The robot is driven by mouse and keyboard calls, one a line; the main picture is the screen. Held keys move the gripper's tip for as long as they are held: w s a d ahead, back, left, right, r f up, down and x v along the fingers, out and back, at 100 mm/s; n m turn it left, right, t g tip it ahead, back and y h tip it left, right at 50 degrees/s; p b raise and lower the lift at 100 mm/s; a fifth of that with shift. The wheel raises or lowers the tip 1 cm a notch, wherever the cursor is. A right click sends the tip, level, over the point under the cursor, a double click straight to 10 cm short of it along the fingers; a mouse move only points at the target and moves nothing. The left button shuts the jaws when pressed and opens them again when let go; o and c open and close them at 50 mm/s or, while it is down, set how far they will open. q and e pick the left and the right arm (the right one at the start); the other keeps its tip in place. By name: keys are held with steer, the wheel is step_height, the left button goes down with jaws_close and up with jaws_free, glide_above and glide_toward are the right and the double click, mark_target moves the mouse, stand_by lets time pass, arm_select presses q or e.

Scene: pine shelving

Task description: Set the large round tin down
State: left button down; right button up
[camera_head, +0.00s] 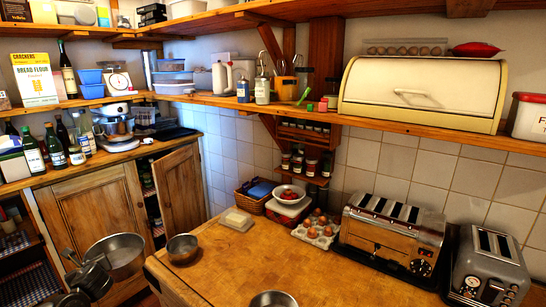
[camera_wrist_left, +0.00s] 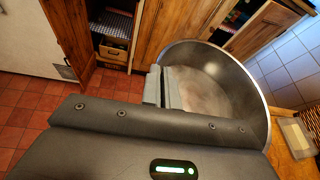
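The large round tin (camera_head: 118,252) is a deep, shiny metal pan. It hangs in the air left of the wooden worktop (camera_head: 225,265), in front of the lower cupboards. My left gripper (camera_head: 92,266) is shut on its near-left rim. In the left wrist view the tin (camera_wrist_left: 225,85) opens towards the camera, with its wall between my fingers (camera_wrist_left: 162,88). It looks empty. A smaller round tin (camera_head: 182,250) stands on the worktop's left part. Another round metal tin (camera_head: 272,299) is cut off by the bottom edge. My right gripper is not in view.
The middle of the worktop is clear. Behind it are a butter dish (camera_head: 236,219), an egg tray (camera_head: 316,232), a bowl of red fruit (camera_head: 290,194) and a basket (camera_head: 255,196). Two toasters (camera_head: 390,237) stand at the right. A cupboard door (camera_head: 180,190) stands open.

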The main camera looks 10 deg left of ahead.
arm_select(q)
steer(key=s+a+r+n+g+y, duration=0.1)
steer(key=s+a+r+n+g, duration=0.15)
steer(key=s, duration=0.25)
steer(key=w+d+r+m+t+h, duration=0.2)
steer(key=d+r, duration=0.1)
steer(key=d, duration=0.5)
steer(key=w+d+r+m+t+h, duration=0.1)
steer(key=w+d+r+m+t, duration=0.15)
steer(key=d, duration=0.55)
steer(key=w+d+r+m+t+h, duration=0.2)
steer(key=d+r+m, duration=0.1)
steer(key=d, duration=0.5)
steer(key=s+d+r+m+h, duration=0.2)
steer(key=d+r, duration=0.1)
steer(key=d, duration=0.4)
steer(key=s+d+r+m+t+h, duration=0.1)
steer(key=s+d+r+m+h, duration=0.2)
steer(key=d, duration=0.4)
steer(key=s+d+r+m+h, duration=0.1)
steer(key=s+d+r+h, duration=0.1)
steer(key=d+r, duration=0.35)
step_height(320, 180, down, 12)
steer(key=b, duration=1)
steer(key=shift+w+d+n, duration=0.15)
steer(key=shift+d+n, duration=0.15)
steer(key=shift+d, duration=0.1)
